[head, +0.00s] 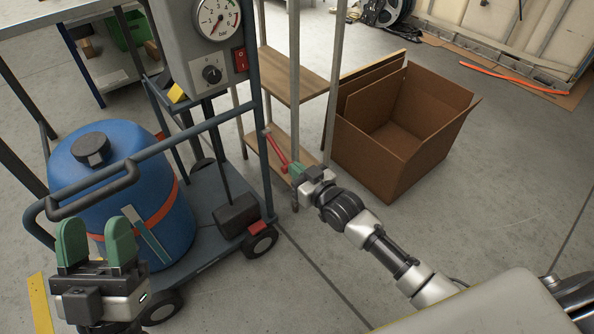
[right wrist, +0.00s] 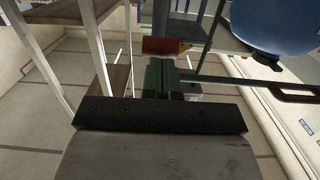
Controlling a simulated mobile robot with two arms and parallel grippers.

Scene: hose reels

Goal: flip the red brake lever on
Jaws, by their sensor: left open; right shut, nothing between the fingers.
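The red brake lever (head: 278,150) is a thin red bar beside the cart's right post in the head view, slanting down to the right. My right gripper (head: 293,169) is shut and empty, its green fingertips at the lever's lower end. I cannot tell whether they touch. In the right wrist view, the shut fingers (right wrist: 162,75) point at a red piece (right wrist: 165,46) just past their tips; I cannot tell which part of the lever or cart it is. My left gripper (head: 96,243) is open and empty in front of the blue tank, at lower left.
The cart (head: 205,238) carries a blue tank (head: 125,165) and a grey panel with a gauge (head: 216,18) and a red switch (head: 241,60). A shelf rack (head: 300,82) stands behind my right gripper. An open cardboard box (head: 385,150) is right of it.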

